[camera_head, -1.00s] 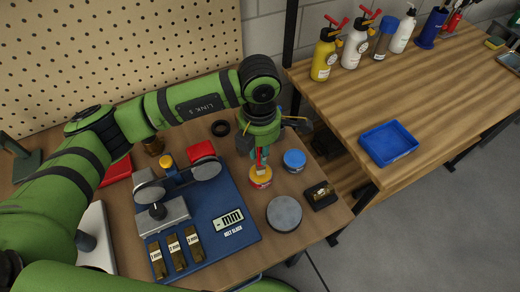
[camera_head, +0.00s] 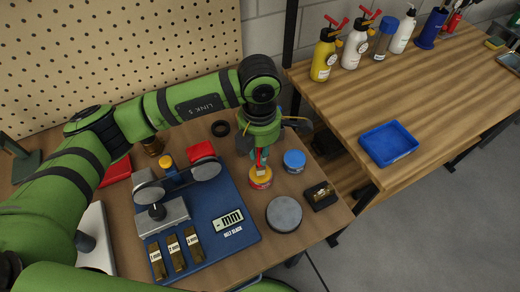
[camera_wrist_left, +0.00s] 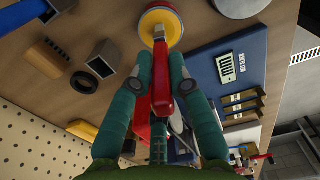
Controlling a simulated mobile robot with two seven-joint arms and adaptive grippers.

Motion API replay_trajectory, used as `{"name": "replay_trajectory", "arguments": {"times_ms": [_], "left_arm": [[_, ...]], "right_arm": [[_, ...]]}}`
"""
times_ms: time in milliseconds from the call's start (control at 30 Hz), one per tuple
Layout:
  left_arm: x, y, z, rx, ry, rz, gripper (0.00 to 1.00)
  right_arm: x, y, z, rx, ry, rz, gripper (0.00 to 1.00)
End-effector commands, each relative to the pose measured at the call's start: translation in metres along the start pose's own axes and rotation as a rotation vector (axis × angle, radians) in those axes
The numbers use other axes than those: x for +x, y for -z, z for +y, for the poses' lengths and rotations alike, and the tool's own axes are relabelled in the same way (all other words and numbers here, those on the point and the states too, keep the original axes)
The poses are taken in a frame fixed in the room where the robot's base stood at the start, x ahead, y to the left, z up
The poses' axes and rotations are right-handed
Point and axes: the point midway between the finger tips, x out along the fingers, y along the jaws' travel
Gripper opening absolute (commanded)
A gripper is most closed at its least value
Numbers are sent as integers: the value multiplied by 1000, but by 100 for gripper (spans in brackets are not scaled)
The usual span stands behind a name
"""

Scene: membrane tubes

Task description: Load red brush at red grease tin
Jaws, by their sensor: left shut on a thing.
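My left gripper (camera_head: 260,152) reaches down over the work table and is shut on the red brush (camera_head: 259,160). In the left wrist view the red brush (camera_wrist_left: 160,80) lies between the two teal fingers (camera_wrist_left: 160,85), its tip pointing at the tin. The red grease tin (camera_head: 260,177) stands below the gripper, with a red wall and a yellow top. In the left wrist view the tin (camera_wrist_left: 172,18) shows a yellow ring with a pale centre at the brush tip. The tip meets or overlaps the tin's middle; exact contact is unclear. My right gripper does not show.
A blue tin (camera_head: 294,161) stands close right of the red one. A grey round disc (camera_head: 284,213) and a dark block (camera_head: 320,195) lie in front. A blue belt gauge board (camera_head: 245,232) is at left. A blue tray (camera_head: 389,143) is on the other bench.

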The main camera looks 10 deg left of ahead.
Motion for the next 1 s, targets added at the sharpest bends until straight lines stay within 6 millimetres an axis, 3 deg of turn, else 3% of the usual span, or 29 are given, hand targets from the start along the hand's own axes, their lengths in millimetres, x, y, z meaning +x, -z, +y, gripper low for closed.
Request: {"name": "replay_trajectory", "arguments": {"times_ms": [800, 1000], "left_arm": [[-64, 0, 0, 0, -1, -1, 0], [-70, 0, 0, 1, 0, 0, 0]], "right_arm": [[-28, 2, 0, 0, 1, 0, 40], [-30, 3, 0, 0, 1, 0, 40]]}}
